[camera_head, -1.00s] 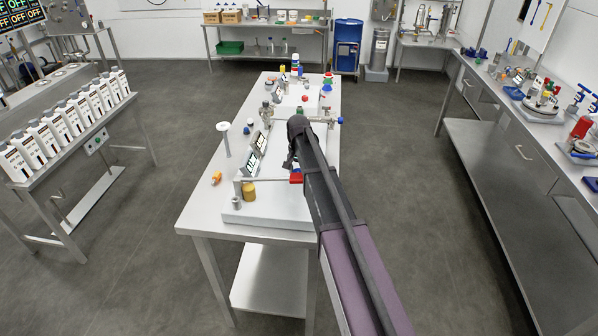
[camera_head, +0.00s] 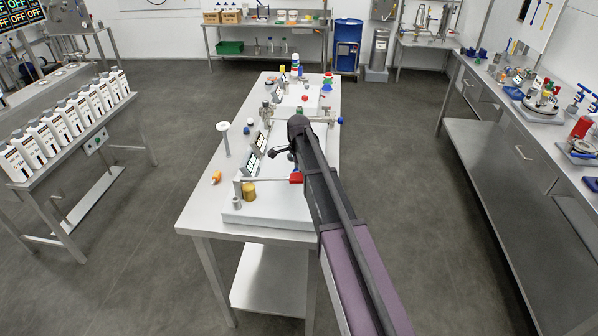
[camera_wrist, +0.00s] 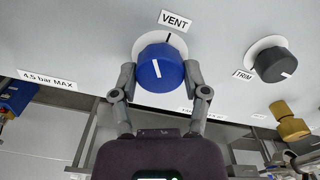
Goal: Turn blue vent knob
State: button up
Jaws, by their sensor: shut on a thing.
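The blue vent knob (camera_wrist: 160,70) sits on a white round plate below the VENT label (camera_wrist: 175,21) in the wrist view. In the head view my gripper (camera_head: 284,152) is over the middle table, and I cannot make out the blue knob there.
A black TRIM knob (camera_wrist: 271,64) is to the right in the wrist view, with a brass fitting (camera_wrist: 289,121) below it. In the head view a red part (camera_head: 296,178) and a brass cylinder (camera_head: 249,191) are close to my arm. Floor is clear both sides of the table (camera_head: 205,213).

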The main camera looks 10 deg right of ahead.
jog(key=m, duration=0.6)
jog(key=shift+s, duration=0.2)
dwell(0.4)
jog(key=o, duration=1.1)
jog(key=shift+d, duration=0.1)
jog(key=shift+o, duration=0.2)
jog(key=shift+w, duration=0.1)
